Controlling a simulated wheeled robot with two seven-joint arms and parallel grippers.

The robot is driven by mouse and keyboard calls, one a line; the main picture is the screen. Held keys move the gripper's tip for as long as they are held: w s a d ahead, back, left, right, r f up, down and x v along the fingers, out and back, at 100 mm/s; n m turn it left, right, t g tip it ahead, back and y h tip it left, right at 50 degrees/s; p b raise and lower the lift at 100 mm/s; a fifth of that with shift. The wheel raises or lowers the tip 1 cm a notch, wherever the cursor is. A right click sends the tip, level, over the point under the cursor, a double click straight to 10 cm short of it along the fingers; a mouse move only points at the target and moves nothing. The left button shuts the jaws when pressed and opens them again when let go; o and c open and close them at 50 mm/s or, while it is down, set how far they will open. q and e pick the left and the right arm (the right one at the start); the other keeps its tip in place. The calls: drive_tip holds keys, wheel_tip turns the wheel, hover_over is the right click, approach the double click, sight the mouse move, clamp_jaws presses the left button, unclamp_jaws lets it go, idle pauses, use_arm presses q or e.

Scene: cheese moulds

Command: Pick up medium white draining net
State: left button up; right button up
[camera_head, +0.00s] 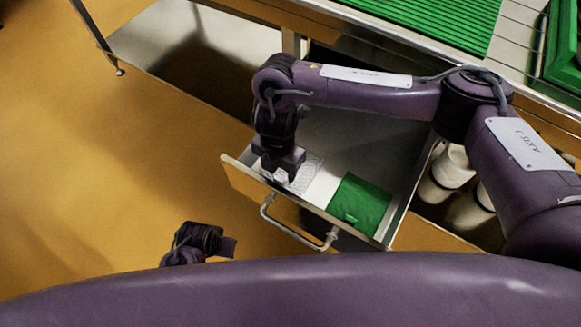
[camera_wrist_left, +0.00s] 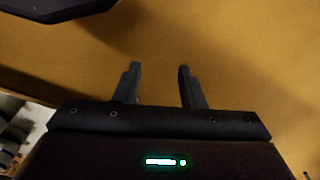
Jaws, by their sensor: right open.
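A white net (camera_head: 309,175) with a fine mesh pattern lies in the front left part of an open metal drawer (camera_head: 235,170). It is partly covered by my right gripper. My right gripper (camera_head: 282,176) is open and points down over the net. I cannot tell whether its fingers touch the net. A plain white patch (camera_head: 324,187) lies just right of the mesh; I cannot tell if it is a separate piece. My left gripper (camera_wrist_left: 159,75) is open and empty above the floor; it shows partly in the head view, left of the drawer.
A green folded piece (camera_head: 360,205) lies in the drawer's front right. The drawer has a metal bar handle (camera_head: 290,231). White containers (camera_head: 453,167) stand right of the drawer. A table with a green ribbed mat (camera_head: 440,20) is behind. The orange floor at left is clear.

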sight(279, 178)
drive_tip(key=f, duration=0.4)
drive_tip(key=shift+s+a, duration=0.1)
drive_tip(key=shift+s, duration=0.1)
use_arm(q)
wheel_tip(279, 178, up, 2)
drive_tip(key=shift+d+r, duration=0.15)
use_arm(e)
clamp_jaws()
